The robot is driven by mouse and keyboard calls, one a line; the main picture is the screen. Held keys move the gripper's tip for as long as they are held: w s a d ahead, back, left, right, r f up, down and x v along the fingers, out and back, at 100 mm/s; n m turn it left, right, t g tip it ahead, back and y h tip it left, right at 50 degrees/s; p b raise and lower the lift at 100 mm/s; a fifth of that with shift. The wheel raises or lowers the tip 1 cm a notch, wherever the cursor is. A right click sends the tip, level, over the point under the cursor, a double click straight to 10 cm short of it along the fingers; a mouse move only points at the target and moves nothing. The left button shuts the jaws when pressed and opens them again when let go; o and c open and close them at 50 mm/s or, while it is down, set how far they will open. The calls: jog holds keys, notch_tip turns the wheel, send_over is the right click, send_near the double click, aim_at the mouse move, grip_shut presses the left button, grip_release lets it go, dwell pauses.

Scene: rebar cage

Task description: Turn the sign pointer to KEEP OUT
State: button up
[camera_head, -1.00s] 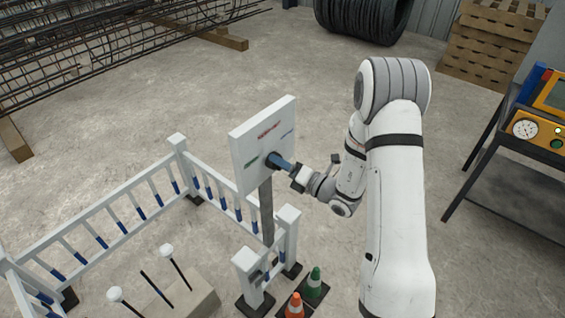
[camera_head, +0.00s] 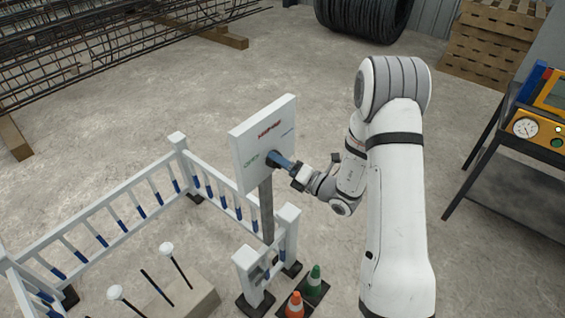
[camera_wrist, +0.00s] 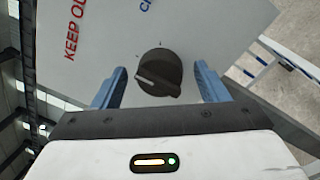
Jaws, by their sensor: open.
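The white sign board (camera_head: 250,150) stands on a grey post, with red, green and blue lettering. In the wrist view the board (camera_wrist: 215,25) shows red "KEEP OU…" lettering (camera_wrist: 75,32) at upper left and cut-off blue lettering at the top. The black round pointer knob (camera_wrist: 160,73) sits on the board, with a pale line on its raised bar toward the left edge, seemingly below the red lettering. My gripper (camera_wrist: 160,80) is open, its blue fingers on either side of the knob with gaps visible. In the head view my gripper (camera_head: 280,162) is at the board's face and hides the knob.
A white railing (camera_head: 110,215) with blue-marked bars stands left of and below the sign. A bench with a gauge panel (camera_head: 525,127) is at right. Open floor lies behind the board.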

jog(key=b+v, duration=0.2)
jog(key=v, duration=0.5)
jog(key=shift+s+d, duration=0.3)
jog(key=s+a+r+n+g+h, duration=0.2)
jog(key=s+r+n+g, duration=0.2)
jog(key=s+n+g, duration=0.5)
jog(key=s+a+r+n+g+h, duration=0.1)
jog(key=s+a+r+n+g, duration=0.25)
jog(key=s+n, duration=0.65)
jog(key=s+d+r+n+t+h, duration=0.1)
jog(key=d+r+n+t+h, duration=0.1)
jog(key=d+n+h, duration=0.4)
jog(key=s+d+r+n+t+h, duration=0.2)
jog(key=d+r+n+h, duration=0.2)
jog(key=d+n, duration=0.5)
jog(key=shift+d+r+n+t+h, duration=0.25)
jog(key=shift+n+t+h, duration=0.1)
jog(key=shift+n+h, duration=0.8)
